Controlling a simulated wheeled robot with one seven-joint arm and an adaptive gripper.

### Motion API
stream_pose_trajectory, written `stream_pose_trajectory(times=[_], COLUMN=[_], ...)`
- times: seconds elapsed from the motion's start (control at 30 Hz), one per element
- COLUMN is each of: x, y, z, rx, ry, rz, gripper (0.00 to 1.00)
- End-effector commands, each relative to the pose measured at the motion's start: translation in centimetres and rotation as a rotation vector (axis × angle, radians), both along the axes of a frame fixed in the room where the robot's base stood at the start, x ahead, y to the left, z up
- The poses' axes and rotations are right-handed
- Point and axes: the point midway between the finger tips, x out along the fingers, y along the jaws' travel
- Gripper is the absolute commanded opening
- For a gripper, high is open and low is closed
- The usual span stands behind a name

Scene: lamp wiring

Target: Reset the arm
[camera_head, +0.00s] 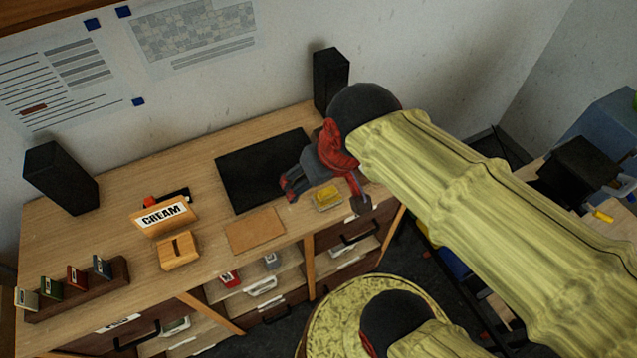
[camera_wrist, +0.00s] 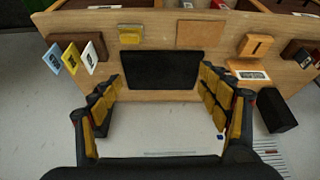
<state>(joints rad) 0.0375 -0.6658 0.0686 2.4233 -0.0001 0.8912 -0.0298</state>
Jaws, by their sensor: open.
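My gripper (camera_head: 326,194) hangs over the right part of the wooden desk (camera_head: 115,262), with its fingers spread and nothing between them. In the wrist view my gripper (camera_wrist: 162,85) shows its two black and yellow fingers wide apart, with the black panel (camera_wrist: 160,70) beyond the gap. In the head view this black panel (camera_head: 250,170) lies on the desk, left of and partly behind the gripper. A small yellow item (camera_head: 327,197) lies on the desk close to the fingers. My arm hides the desk's right end in the head view.
Black speakers (camera_head: 61,178) stand toward the wall. Blue, yellow and white tags (camera_wrist: 75,57) show in the wrist view. A round stool (camera_head: 330,315) is in front.

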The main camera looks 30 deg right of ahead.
Motion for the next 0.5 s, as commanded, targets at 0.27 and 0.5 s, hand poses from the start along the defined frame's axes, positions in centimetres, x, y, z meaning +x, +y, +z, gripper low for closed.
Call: stream_pose_trajectory(times=[0.27,0.5], x=[-2.6,-2.5], y=[1.1,1.1], z=[1.0,1.0], rx=[0.012,0.013], ry=[-0.068,-0.068], rz=[0.011,0.010], gripper=[0.76,0.76])
